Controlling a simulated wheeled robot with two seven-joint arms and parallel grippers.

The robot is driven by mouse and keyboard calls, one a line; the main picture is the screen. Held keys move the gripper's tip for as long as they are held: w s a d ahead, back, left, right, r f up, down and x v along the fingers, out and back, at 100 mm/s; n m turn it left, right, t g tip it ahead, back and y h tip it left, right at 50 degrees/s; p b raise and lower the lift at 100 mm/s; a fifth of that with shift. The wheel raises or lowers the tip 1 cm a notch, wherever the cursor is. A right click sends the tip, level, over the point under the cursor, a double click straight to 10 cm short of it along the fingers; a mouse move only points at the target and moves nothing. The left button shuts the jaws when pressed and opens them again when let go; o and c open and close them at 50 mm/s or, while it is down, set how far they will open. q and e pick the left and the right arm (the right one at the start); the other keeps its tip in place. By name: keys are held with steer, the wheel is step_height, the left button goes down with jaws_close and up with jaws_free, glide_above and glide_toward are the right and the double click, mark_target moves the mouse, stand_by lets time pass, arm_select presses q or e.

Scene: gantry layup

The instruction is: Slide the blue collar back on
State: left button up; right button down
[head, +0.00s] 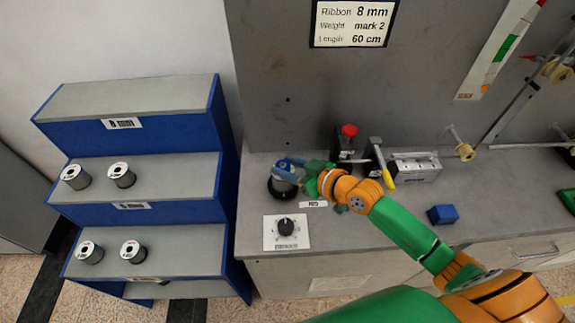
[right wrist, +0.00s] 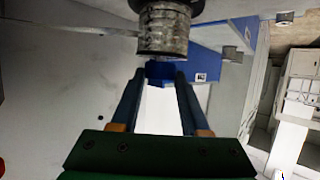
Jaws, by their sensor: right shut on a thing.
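My right gripper (head: 288,167) reaches in from the right over the bench, at a spool on a dark round base (head: 281,190). In the right wrist view my right gripper (right wrist: 159,76) is shut on the blue collar (right wrist: 160,70), held between the fingertips. The spool (right wrist: 165,30), silvery and ribbed, shows just beyond the collar in that view. The collar appears off the spool's end; whether they touch I cannot tell. In the head view the fingers hide most of the collar. My left gripper is not in view.
A dial on a white plate (head: 286,232) lies in front of the spool. A red button (head: 349,130), a yellow-handled lever (head: 384,170) and a blue block (head: 442,214) are to the right. A blue stepped rack (head: 140,225) with several spools stands left.

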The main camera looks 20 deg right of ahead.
steer(key=shift+f, duration=0.2)
steer(key=shift+c, duration=1.6)
jaws_free()
steer(key=v, duration=0.7)
steer(key=shift+b, duration=0.3)
steer(key=shift+d, duration=0.1)
